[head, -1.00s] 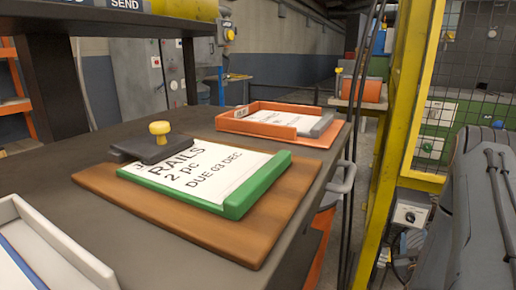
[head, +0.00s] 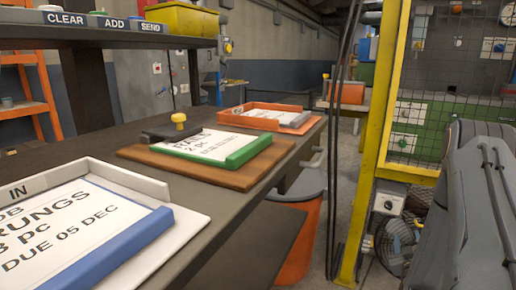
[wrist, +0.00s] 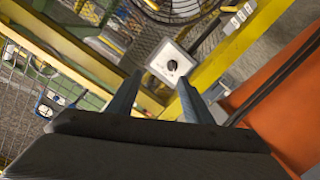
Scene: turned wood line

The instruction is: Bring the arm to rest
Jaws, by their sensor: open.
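My gripper (wrist: 157,82) shows in the wrist view with its two dark fingers apart and nothing between them. Beyond the fingers is a pale switch box with a black knob (wrist: 171,64), which does not appear to be touched. In the head view my folded grey arm (head: 478,200) stands at the right, beside the yellow fence post. The gripper's jaws cannot be made out in the head view.
The dark bench (head: 235,205) holds a white IN tray (head: 110,175), a green-edged tray (head: 248,150) on a wooden board, and an orange tray (head: 262,107). A yellow post (head: 375,150), a fan (head: 397,247) and an orange bin (head: 300,235) stand close by.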

